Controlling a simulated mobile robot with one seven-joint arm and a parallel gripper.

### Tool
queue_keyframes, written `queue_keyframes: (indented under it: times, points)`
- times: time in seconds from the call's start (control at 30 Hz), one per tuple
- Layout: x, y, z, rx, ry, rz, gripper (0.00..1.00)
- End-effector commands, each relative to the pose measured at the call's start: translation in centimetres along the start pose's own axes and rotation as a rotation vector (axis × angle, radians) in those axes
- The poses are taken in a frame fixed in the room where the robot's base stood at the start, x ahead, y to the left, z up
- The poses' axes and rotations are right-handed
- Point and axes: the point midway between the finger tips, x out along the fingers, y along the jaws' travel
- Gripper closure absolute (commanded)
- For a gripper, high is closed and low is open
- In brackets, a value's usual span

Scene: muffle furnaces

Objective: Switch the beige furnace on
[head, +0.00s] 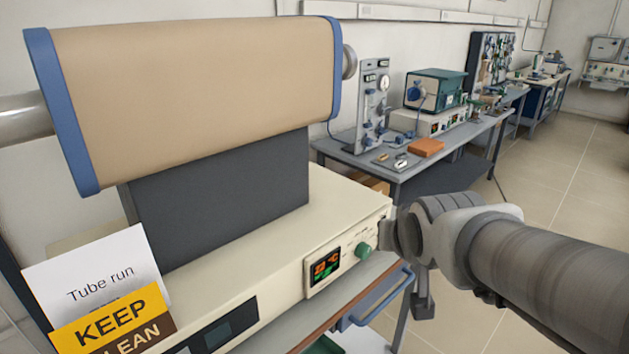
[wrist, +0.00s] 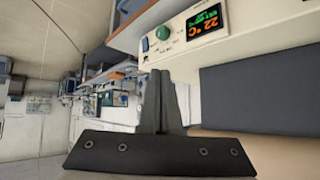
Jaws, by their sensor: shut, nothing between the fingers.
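The beige furnace (head: 200,95) is a tube furnace with blue end caps, on a cream control base (head: 345,205). The base front carries a lit display (head: 325,267) and a green knob (head: 362,250). In the wrist view, the display (wrist: 204,20) reads 22 °C and the knob (wrist: 162,33) sits beside it. A small dark detail (wrist: 145,44) shows beyond the knob, too small to identify. My gripper (head: 388,236) is at the right end of the base front, beside the knob. Its fingers (wrist: 161,73) are shut and empty in the wrist view; contact with the panel cannot be told.
A "Tube run" card (head: 95,270) and a "KEEP CLEAN" sign (head: 115,325) stand at the left front. A blue handle (head: 375,300) juts out below the base. Another bench (head: 440,150) with a teal box (head: 435,88) stands behind. Floor at right is clear.

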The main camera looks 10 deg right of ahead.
Motion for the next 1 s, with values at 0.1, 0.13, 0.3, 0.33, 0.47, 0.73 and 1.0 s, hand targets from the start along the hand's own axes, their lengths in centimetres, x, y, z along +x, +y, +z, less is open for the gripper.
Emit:
queue_keyframes:
  times: [0.1, 0.13, 0.3, 0.33, 0.47, 0.73, 1.0]
  points:
    - [3.5, 0.6, -1.2, 0.041, 0.082, 0.0, 1.0]
    - [4.3, 0.8, -1.5, 0.049, 0.103, -0.001, 1.0]
    - [8.9, 2.3, -2.8, 0.09, 0.208, -0.008, 1.0]
    - [9.7, 2.6, -2.9, 0.095, 0.224, -0.01, 1.0]
    - [13.0, 4.1, -3.1, 0.121, 0.292, -0.024, 1.0]
    - [19.2, 7.2, -2.3, 0.195, 0.43, -0.081, 1.0]
    - [23.9, 10.6, 0.1, 0.306, 0.576, -0.161, 1.0]
